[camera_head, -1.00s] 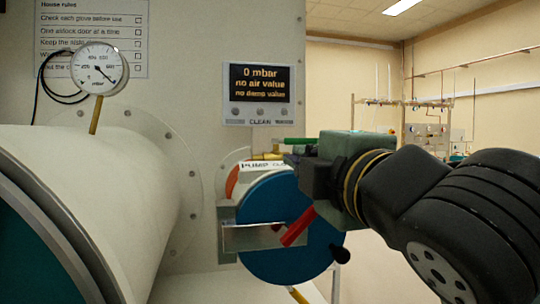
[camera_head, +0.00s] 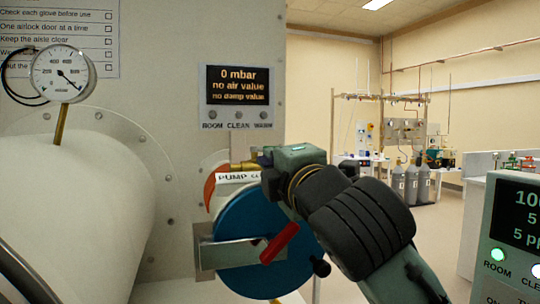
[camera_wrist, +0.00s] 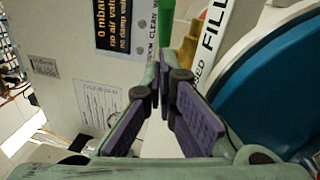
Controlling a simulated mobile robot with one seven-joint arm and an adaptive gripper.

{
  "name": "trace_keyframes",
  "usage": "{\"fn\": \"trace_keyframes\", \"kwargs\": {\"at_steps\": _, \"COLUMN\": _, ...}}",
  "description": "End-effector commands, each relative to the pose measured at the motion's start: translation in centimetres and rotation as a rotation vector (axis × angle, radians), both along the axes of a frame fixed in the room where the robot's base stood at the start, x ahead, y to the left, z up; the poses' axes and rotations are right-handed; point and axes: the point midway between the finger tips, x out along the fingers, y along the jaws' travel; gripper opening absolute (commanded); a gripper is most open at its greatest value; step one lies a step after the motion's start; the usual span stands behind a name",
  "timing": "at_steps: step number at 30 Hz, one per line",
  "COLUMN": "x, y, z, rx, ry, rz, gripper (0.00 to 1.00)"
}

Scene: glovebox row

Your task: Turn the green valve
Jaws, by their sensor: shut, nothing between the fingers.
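The green valve handle (camera_wrist: 166,22) shows as a green bar at the top of the wrist view, just beyond my fingertips. A brass fitting (camera_wrist: 190,45) is beside it; this brass pipe also shows in the head view (camera_head: 242,166). In the head view the green handle is hidden behind or lost against my gripper (camera_head: 264,158), which is at the right end of the brass pipe. In the wrist view my gripper's (camera_wrist: 165,72) purple-padded fingers are shut with nothing between them. I cannot tell whether the fingertips touch the handle.
Below my gripper is a round blue door (camera_head: 245,215) with a red lever (camera_head: 280,243) and a metal latch plate (camera_head: 228,254). A white cylinder (camera_head: 75,205) with a pressure gauge (camera_head: 63,73) is at left. A display panel (camera_head: 238,92) hangs above. Open floor is at right.

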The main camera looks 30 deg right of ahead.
Motion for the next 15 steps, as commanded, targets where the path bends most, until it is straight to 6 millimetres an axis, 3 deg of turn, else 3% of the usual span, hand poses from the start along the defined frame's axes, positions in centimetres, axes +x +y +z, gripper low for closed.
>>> {"fn": "trace_keyframes", "kwargs": {"at_steps": 6, "x": 0.81, "y": -1.38, "z": 0.33, "rx": 0.001, "ry": 0.001, "rz": 0.000, "gripper": 0.00}}
{"fn": "trace_keyframes", "kwargs": {"at_steps": 15, "x": 0.87, "y": -1.44, "z": 0.27, "rx": 0.000, "ry": 0.001, "rz": 0.001, "gripper": 0.00}}
